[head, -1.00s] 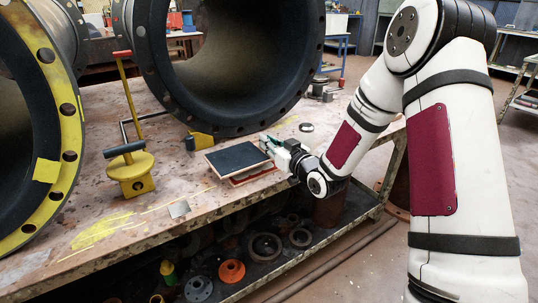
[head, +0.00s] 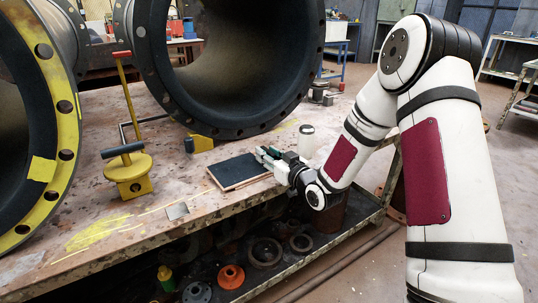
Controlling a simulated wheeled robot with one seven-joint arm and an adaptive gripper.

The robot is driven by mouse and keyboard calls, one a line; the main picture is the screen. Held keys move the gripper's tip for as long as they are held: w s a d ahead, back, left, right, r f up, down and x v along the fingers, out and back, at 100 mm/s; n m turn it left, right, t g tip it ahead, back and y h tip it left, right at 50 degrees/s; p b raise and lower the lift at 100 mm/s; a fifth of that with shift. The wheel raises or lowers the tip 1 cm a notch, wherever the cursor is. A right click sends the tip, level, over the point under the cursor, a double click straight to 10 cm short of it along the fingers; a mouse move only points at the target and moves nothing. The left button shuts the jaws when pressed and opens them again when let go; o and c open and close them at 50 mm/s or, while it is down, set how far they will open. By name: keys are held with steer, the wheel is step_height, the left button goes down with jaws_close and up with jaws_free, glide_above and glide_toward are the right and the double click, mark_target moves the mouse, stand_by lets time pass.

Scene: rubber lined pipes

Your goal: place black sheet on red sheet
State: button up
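The black sheet (head: 236,170) lies about flat near the front edge of the worktable, in the head view. A thin reddish-brown edge shows along its near side. The rest of the red sheet is hidden beneath the black one, so I cannot tell how well their edges line up. My gripper (head: 262,156) is at the right far corner of the black sheet, low over the table. Its fingers are small here and overlap the sheet's edge; whether they still pinch it cannot be made out.
A light cylindrical can (head: 307,143) stands just behind my gripper. A yellow stand (head: 129,170) with a black handle is left of the sheets. Large black-lined pipes (head: 240,65) fill the back and left. Bare tabletop lies left of the sheets.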

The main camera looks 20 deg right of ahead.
steer(key=shift+d+r, duration=0.1)
steer(key=shift+r, duration=0.05)
steer(key=p+v, duration=0.2)
steer(key=v, duration=1)
steer(key=shift+p, duration=0.35)
steer(key=s+d+r+m+g+h, duration=0.1)
steer(key=s+r+g+h, duration=0.35)
steer(key=s, duration=0.35)
steer(key=s+d+r+m+g+h, duration=0.1)
steer(key=s+r+g+h, duration=0.2)
steer(key=s+g, duration=0.35)
steer(key=s+a+r+g, duration=0.1)
steer(key=s+a+g, duration=0.1)
steer(key=s, duration=0.7)
steer(key=s+a+r+m+g+y, duration=0.1)
steer(key=s+a+r, duration=0.1)
steer(key=s, duration=0.7)
steer(key=s+a+r+m+g+y, duration=0.1)
steer(key=s+a+r+g, duration=0.1)
steer(key=s, duration=0.7)
steer(key=shift+g, duration=0.3)
